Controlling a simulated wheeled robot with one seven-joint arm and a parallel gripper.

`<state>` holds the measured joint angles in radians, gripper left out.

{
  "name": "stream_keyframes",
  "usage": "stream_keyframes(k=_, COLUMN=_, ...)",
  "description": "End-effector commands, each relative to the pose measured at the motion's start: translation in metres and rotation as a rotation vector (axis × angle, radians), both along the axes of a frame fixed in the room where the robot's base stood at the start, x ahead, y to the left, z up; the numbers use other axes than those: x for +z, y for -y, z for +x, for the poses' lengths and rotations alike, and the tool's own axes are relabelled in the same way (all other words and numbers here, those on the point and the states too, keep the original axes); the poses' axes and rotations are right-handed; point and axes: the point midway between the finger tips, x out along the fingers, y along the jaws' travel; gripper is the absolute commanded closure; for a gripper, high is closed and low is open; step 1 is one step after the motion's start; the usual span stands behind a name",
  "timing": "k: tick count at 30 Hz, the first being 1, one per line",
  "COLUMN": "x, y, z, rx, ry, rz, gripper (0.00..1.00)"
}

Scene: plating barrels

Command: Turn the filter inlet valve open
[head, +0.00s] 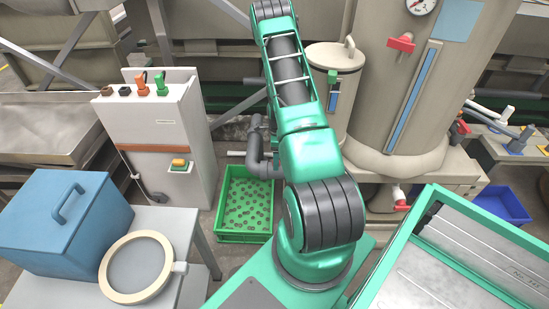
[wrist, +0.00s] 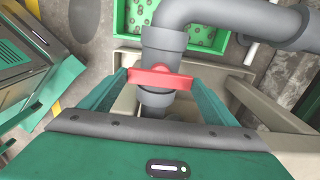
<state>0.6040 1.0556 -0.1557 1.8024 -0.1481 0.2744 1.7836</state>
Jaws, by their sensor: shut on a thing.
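The valve's red handle (wrist: 160,79) shows in the wrist view. It lies crosswise over a thick grey pipe (wrist: 163,42). My gripper (wrist: 158,82) is shut on this handle, with one green finger at each end of it. In the head view my green arm reaches away over the floor and hides the held handle and my gripper. Part of the grey pipe shows left of the arm in the head view (head: 258,155).
A green crate of small discs (head: 245,205) stands on the floor beside the pipe. A beige tank (head: 405,90) and a smaller lidded vessel (head: 335,75) stand behind my arm. A control cabinet (head: 155,130) and a blue box (head: 65,225) are at left.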

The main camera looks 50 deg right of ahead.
Motion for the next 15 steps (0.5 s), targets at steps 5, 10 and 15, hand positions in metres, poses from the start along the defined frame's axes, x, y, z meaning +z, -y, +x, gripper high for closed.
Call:
stream_keyframes(k=5, x=-0.0005, y=-0.0010, z=-0.0001, rx=0.056, ry=-0.001, rz=0.004, gripper=0.40)
stream_keyframes(k=10, x=-0.0005, y=-0.0006, z=-0.0001, rx=0.165, ry=-0.001, rz=0.004, gripper=0.40)
stream_keyframes(k=15, x=-0.0005, y=-0.0004, z=-0.0002, rx=0.315, ry=-0.002, rz=0.003, gripper=0.40)
